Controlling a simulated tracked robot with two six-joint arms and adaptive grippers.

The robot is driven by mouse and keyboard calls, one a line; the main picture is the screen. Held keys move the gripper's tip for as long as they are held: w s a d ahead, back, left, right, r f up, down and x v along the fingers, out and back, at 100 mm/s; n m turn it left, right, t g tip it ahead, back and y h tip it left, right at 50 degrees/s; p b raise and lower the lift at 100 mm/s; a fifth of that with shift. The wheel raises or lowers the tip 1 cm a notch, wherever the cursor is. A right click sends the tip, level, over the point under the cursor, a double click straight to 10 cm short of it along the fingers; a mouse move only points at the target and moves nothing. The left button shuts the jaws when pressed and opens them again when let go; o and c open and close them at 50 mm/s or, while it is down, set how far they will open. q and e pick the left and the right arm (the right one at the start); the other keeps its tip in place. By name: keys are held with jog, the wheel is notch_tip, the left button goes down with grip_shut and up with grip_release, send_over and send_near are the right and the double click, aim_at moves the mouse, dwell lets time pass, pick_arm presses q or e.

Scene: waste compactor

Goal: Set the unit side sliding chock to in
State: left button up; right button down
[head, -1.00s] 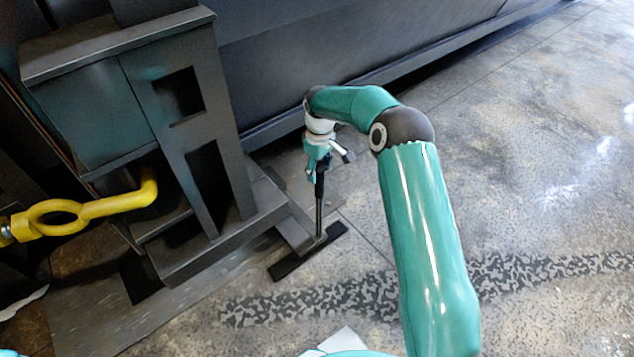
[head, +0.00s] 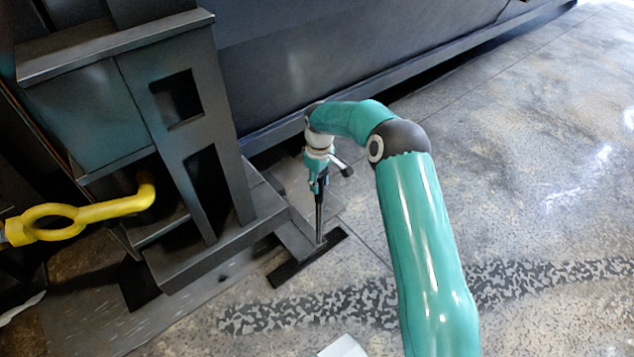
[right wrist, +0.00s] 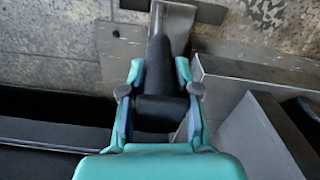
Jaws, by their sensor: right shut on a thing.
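The sliding chock (head: 294,238) is a flat grey piece with a black bar (head: 290,273) across its outer end. It lies low at the foot of the dark steel frame and sticks out from under its edge. My right gripper (head: 319,238) points straight down, its long dark fingers shut on the chock's upright part near the black bar. In the right wrist view the gripper (right wrist: 157,30) is shut on a thin upright plate, and the grey chock (right wrist: 178,28) shows beside the fingertips. The fingers hide part of the chock. My left gripper is not in view.
The dark steel frame (head: 230,170) with cut-out openings stands left of the right gripper. A yellow ring-ended bar (head: 100,207) reaches into it from the left. A long dark wall (head: 320,60) runs behind. The concrete floor (head: 540,180) on the right is clear.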

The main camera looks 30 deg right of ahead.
jog(key=s+a+p, duration=0.1)
jog(key=a, duration=1.1)
jog(key=shift+a, duration=0.4)
jog(key=c, duration=1)
grip_release()
jog(key=shift+o, duration=0.8)
jog(key=shift+d, duration=0.15)
jog(key=shift+r, duration=0.1)
